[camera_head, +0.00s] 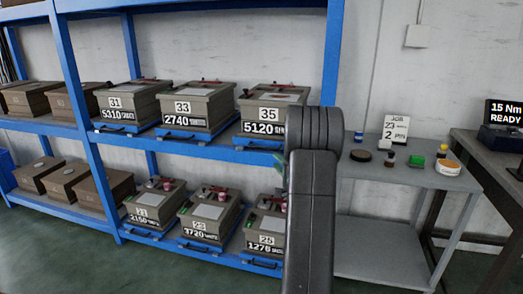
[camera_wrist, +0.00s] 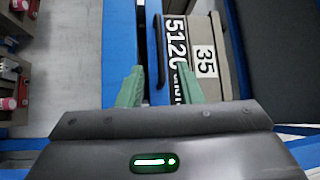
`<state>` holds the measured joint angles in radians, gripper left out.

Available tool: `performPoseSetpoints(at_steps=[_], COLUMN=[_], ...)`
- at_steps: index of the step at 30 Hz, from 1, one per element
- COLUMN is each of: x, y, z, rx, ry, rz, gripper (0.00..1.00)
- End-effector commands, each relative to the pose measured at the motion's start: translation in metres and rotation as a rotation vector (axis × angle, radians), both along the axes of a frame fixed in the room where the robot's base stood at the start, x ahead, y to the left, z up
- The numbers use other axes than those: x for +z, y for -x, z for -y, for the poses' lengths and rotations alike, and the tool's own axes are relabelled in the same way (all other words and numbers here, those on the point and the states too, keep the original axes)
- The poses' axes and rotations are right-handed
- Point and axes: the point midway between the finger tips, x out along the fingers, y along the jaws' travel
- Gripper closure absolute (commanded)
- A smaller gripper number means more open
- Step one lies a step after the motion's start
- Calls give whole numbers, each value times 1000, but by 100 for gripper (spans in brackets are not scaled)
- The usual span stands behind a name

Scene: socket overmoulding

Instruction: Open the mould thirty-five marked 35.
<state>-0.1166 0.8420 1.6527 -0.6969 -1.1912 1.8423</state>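Mould 35 (camera_head: 257,102) is a grey-brown box with a "35" plate and a "5120" label, on the upper shelf. Its right part is hidden behind my arm. It also shows turned sideways in the wrist view (camera_wrist: 207,75). It rests on a blue sliding tray (camera_head: 243,138) with a dark bar handle, which also shows in the wrist view (camera_wrist: 158,45). My gripper, with green fingers, is open (camera_wrist: 160,68) in front of the tray. The handle's near end appears between the fingertips; contact cannot be told. In the head view the gripper is mostly hidden.
Moulds 31 (camera_head: 133,103) and 33 (camera_head: 198,108) stand left on the same shelf, with several moulds below. A blue rack post (camera_head: 333,55) rises just right of mould 35. A grey side table (camera_head: 365,177) with small containers and a job card stands further right.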

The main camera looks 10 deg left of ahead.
Motion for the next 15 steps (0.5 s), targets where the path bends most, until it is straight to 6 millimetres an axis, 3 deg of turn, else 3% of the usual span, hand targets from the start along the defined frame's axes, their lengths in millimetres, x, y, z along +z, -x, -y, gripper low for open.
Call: performPoseSetpoints(at_steps=[9, 15], x=[8, 12], y=[-49, -72], z=[-48, -68], rx=[1, -1], ry=[2, 1], rz=[1, 0], gripper=[67, 67])
